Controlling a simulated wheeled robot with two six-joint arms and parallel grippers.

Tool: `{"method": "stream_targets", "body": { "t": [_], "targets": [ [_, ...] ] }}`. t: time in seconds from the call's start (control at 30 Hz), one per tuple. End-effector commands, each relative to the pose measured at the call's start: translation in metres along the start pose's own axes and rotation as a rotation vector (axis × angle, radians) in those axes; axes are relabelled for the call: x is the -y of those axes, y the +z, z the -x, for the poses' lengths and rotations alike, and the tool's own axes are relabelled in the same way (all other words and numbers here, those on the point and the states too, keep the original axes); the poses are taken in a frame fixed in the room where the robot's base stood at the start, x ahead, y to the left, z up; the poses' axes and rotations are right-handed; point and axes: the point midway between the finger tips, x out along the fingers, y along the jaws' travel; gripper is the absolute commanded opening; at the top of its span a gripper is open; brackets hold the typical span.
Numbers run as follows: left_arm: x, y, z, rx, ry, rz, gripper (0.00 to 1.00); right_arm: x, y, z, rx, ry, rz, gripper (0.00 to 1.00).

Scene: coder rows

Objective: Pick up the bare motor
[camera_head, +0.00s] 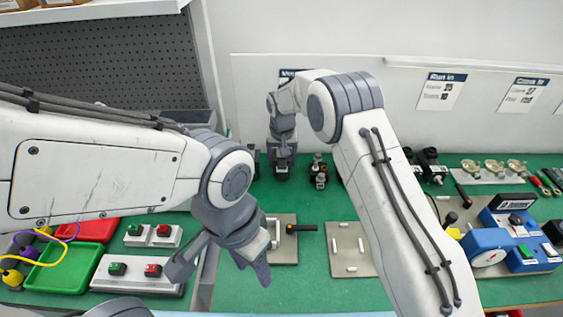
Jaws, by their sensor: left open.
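My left gripper (218,272) is open and points down over the front left of the green bench, with nothing seen between its fingers. My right gripper (283,160) is at the back of the bench, small and partly hidden by its own wrist; I cannot tell its jaw state. A dark motor-like part (318,172) stands just right of the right gripper. More dark parts (431,166) stand at the back, right of my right forearm. I cannot tell which of these is the bare motor.
A plate with a black-handled lever (284,245) and a plate with white pegs (346,262) lie mid-bench. Red (88,230) and green (62,268) trays and button boxes (138,272) are left. A blue machine (488,247) is right. The wall (330,70) rises behind.

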Motion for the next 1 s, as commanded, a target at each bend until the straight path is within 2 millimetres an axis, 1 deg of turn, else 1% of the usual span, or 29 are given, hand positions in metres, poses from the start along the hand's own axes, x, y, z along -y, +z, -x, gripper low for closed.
{"method": "stream_targets", "body": {
  "t": [0.27,0.7,0.9,1.0],
  "targets": [
    [0.001,0.000,-0.006,0.000,0.000,0.000,0.50,0.001,-0.007,0.036,-0.008,-0.003,0.000,0.12],
    [0.001,0.001,-0.019,0.000,0.000,0.000,0.50,-0.074,0.012,0.086,-0.006,-0.001,-0.004,0.12],
    [0.002,0.001,-0.022,0.000,0.000,0.000,0.50,-0.098,0.018,0.102,-0.006,-0.001,-0.002,0.12],
    [0.002,0.001,-0.022,0.000,0.000,0.000,0.50,-0.104,0.020,0.107,-0.005,-0.001,-0.001,0.12]
  ]
}}
